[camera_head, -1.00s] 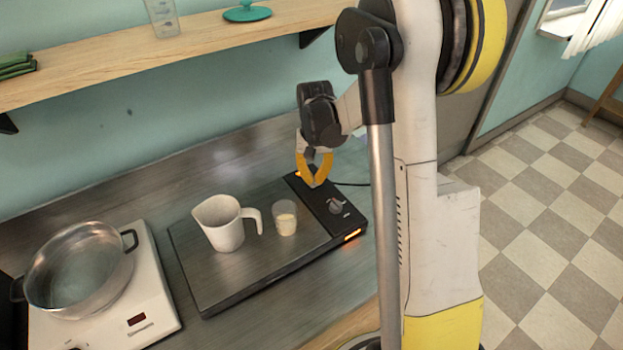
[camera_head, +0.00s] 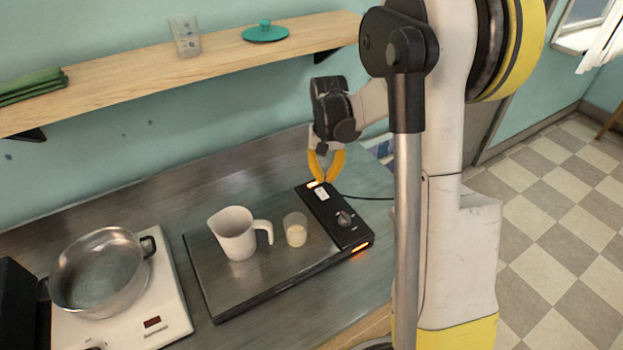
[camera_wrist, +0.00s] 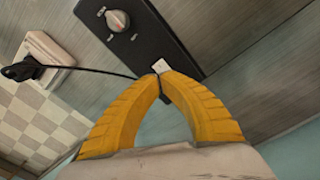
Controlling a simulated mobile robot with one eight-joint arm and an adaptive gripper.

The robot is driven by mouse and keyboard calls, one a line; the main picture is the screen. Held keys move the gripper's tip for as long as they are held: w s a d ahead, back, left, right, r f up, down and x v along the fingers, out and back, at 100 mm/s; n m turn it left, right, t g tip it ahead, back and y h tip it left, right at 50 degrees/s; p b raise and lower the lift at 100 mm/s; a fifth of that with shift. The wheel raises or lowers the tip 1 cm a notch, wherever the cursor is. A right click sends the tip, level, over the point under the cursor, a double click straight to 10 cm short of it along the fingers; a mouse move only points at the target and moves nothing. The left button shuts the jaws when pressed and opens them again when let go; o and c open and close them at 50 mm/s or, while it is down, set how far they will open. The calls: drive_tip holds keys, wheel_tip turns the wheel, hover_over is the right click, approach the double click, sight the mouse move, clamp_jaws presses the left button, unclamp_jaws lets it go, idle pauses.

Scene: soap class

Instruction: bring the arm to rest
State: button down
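My gripper (camera_head: 325,181) is above the far end of the black control panel (camera_head: 330,213) of the hot plate (camera_head: 215,285). Its yellow fingers meet at the tips with nothing between them. In the wrist view the fingertips (camera_wrist: 160,70) overlap the edge of a small white switch (camera_wrist: 162,64) on the panel; contact cannot be told. The switch also shows in the head view (camera_head: 322,193). A dial (camera_head: 344,218) sits on the panel, and an orange light (camera_head: 361,247) glows at its near end.
A white jug (camera_head: 236,236) and a small glass (camera_head: 295,232) with pale contents stand on the plate. A steel pot (camera_head: 100,275) sits on a white appliance (camera_head: 165,310) at left. A wooden shelf (camera_head: 220,50) runs above. A black cable (camera_head: 365,198) leaves the panel.

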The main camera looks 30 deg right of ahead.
drive_tip(key=s+a+r+n+t+b, duration=0.1)
drive_tip(key=s+a+r+n+t, duration=0.1)
drive_tip(key=s+a+r, duration=0.4)
drive_tip(key=s+a+r+n+t, duration=0.3)
drive_tip(key=s+a+r+t, duration=0.2)
drive_tip(key=s+a, duration=0.4)
drive_tip(key=s+r, duration=0.1)
drive_tip(key=s, duration=0.2)
drive_tip(key=shift+a+r+n+b, duration=0.25)
drive_tip(key=shift+r+n+b, duration=0.05)
drive_tip(key=shift+b, duration=0.1)
idle(0.3)
